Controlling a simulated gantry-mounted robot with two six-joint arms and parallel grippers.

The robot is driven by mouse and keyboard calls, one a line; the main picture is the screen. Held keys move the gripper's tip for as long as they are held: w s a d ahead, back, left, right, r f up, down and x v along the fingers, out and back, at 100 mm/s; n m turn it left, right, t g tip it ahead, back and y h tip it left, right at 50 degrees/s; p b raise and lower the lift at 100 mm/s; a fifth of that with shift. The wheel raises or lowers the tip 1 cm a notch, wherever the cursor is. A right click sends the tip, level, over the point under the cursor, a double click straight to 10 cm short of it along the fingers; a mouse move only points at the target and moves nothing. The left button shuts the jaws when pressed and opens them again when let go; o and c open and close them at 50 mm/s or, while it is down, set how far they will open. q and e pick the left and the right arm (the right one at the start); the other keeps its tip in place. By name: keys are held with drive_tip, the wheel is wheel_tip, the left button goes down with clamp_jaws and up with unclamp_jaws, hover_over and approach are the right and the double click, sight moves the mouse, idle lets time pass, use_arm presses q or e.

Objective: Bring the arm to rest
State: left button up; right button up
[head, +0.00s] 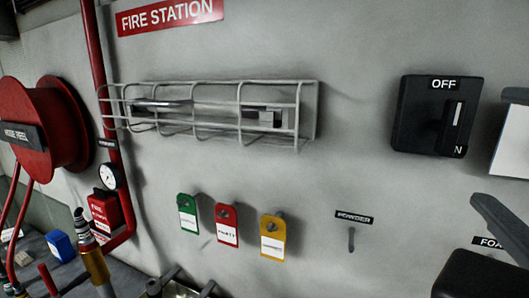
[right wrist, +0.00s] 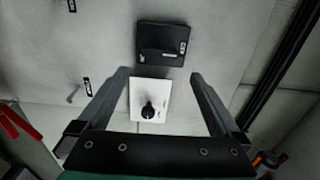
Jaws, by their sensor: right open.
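My right gripper (head: 492,148) is at the right edge of the head view, its dark fingers spread wide apart. In the right wrist view its open fingers (right wrist: 160,80) have nothing between them but a view of the wall. A white panel with a black knob (right wrist: 148,108) shows between the fingers, behind them; its edge also shows in the head view (head: 512,150). The black OFF switch box (head: 438,115) is left of the gripper in the head view. My left gripper cannot be made out in either view.
A wire rack (head: 240,112) holding metal parts is on the wall. Green (head: 188,213), red (head: 227,224) and yellow (head: 272,238) tags hang below. An empty peg sits under the POWDER label (head: 354,217). A red hose reel (head: 68,125) and a brass nozzle (head: 96,267) are left.

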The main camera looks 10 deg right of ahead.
drive_tip(key=shift+s+a, duration=0.1)
drive_tip(key=shift+s, duration=0.15)
